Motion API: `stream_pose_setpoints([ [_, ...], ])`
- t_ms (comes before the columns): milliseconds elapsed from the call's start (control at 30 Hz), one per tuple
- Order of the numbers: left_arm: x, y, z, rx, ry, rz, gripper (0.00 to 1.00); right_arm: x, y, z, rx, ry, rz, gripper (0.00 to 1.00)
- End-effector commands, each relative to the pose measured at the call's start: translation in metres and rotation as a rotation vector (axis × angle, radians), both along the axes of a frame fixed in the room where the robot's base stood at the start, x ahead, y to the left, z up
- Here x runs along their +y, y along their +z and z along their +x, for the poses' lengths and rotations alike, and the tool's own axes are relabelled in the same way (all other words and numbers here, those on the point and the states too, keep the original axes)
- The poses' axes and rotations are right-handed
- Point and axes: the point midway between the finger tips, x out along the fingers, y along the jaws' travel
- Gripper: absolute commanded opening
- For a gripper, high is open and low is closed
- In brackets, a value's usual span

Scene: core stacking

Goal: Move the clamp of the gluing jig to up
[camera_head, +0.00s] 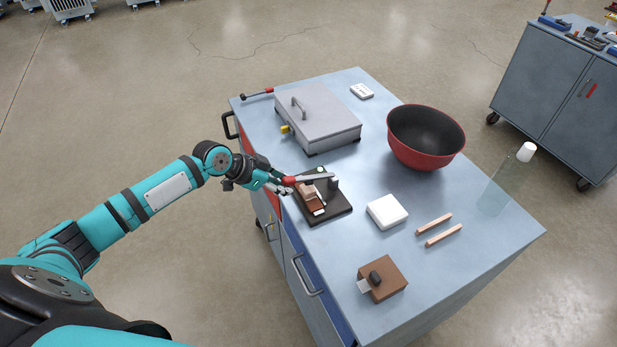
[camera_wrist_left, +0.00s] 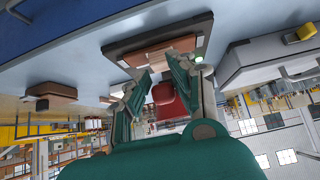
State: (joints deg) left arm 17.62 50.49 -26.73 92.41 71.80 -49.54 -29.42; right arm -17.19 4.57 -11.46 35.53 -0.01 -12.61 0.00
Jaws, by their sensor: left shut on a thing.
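The gluing jig (camera_head: 341,212) is a dark plate near the left edge of the cabinet top, with brown wooden pieces (camera_head: 311,199) on it. Its clamp (camera_head: 316,177) is a metal lever with a red grip, reaching from a grey post on the jig toward my left gripper. My left gripper (camera_head: 284,188) is shut on the red grip at the jig's left side. In the left wrist view the red clamp grip (camera_wrist_left: 164,93) shows between the two fingers, and the jig plate (camera_wrist_left: 207,35) lies beyond them. The far part of the lever is hidden there. My right gripper is not in view.
A grey lidded metal box (camera_head: 325,125) stands behind the jig. A red bowl (camera_head: 426,140), a white block (camera_head: 387,212), two wooden sticks (camera_head: 435,225), a clear bottle (camera_head: 497,190) and a brown block (camera_head: 384,280) stand to the right and front.

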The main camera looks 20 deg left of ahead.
Motion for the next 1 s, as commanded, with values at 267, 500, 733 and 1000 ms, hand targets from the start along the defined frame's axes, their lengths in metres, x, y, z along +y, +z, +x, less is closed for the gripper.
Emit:
stream_pose_setpoints([
  [267, -0.002, 0.006, 0.002, -0.007, 0.000, -0.004, 0.00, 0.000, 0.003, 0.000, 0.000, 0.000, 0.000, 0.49],
  [500, -0.003, 0.011, 0.003, -0.007, -0.001, -0.005, 0.00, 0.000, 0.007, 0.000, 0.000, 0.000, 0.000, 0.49],
  [733, -0.007, 0.026, 0.008, -0.007, -0.001, -0.005, 0.00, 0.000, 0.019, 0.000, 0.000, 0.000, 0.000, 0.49],
  [1000, -0.012, 0.043, 0.014, -0.008, -0.001, -0.005, 0.00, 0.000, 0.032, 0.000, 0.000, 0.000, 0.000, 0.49],
])
